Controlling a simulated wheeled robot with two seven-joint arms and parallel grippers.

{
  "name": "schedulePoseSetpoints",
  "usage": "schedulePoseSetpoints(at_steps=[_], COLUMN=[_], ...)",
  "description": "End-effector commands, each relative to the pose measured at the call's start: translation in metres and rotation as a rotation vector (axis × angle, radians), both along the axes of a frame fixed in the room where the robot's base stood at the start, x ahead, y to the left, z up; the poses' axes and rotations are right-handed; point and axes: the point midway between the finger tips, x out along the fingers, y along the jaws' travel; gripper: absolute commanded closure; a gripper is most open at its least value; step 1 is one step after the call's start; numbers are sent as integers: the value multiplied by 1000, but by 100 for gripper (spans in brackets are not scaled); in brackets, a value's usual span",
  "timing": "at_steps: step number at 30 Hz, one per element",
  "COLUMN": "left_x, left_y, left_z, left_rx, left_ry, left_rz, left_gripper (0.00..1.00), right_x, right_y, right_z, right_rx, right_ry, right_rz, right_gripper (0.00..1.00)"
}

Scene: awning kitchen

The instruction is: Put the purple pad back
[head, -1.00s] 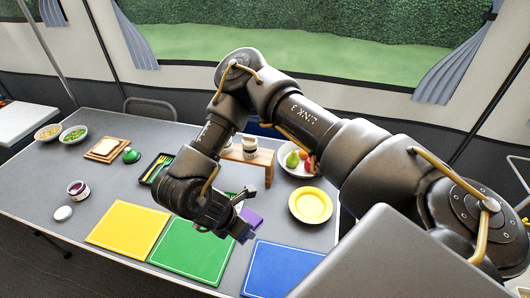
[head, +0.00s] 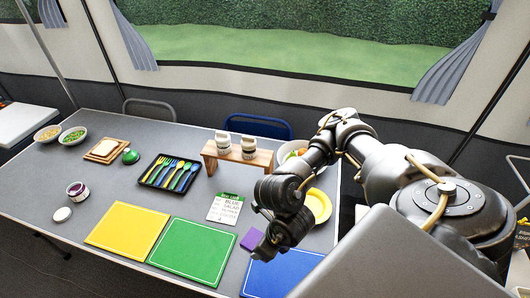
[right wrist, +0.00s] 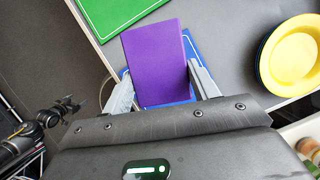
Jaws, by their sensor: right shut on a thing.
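The purple pad (right wrist: 154,58) is a flat rectangle held between the two fingers of my right gripper (right wrist: 163,92) in the right wrist view. In the head view the purple pad (head: 251,239) shows at the left side of my right gripper (head: 262,246), over the gap between the green board and the blue board. The gripper is shut on the pad, and the blue board (head: 270,276) lies below and behind it. I cannot tell how high the pad is above the table.
Green (head: 194,249) and yellow (head: 128,229) boards lie left of the blue one. A note card (head: 225,208), cutlery tray (head: 172,172), wooden stand (head: 237,157) with jars and yellow plates (head: 318,206) stand behind. Grey table shows between them.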

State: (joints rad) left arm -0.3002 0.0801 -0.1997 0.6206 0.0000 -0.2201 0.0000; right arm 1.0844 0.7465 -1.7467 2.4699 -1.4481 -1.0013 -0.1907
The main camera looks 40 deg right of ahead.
Motion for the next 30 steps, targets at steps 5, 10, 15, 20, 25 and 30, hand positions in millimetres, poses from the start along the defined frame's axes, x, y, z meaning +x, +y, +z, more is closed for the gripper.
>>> schedulePoseSetpoints(at_steps=[5, 10, 15, 20, 25, 30], left_x=[0, -1, -1, -1, -1, -1], left_y=[0, 0, 0, 0, 0, 0], left_z=[0, 0, 0, 0, -9, -35], left_rx=[-1, -1, -1, -1, -1, 0], left_ry=[1, 1, 1, 1, 1, 1], left_rz=[0, 0, 0, 0, 0, 0], left_gripper=[21, 21, 21, 21, 21, 21], right_x=[-7, -10, -11, -11, -5, 18], right_y=[-9, -15, -18, -19, -24, -44], right_z=[-1, 2, 4, 5, -3, -22], right_rx=[1, 0, 0, -2, -3, -2], right_ry=[8, 6, 2, -2, -1, 1], right_rz=[115, 218, 286, 308, 305, 299], right_gripper=[65, 65, 65, 65, 65, 65])
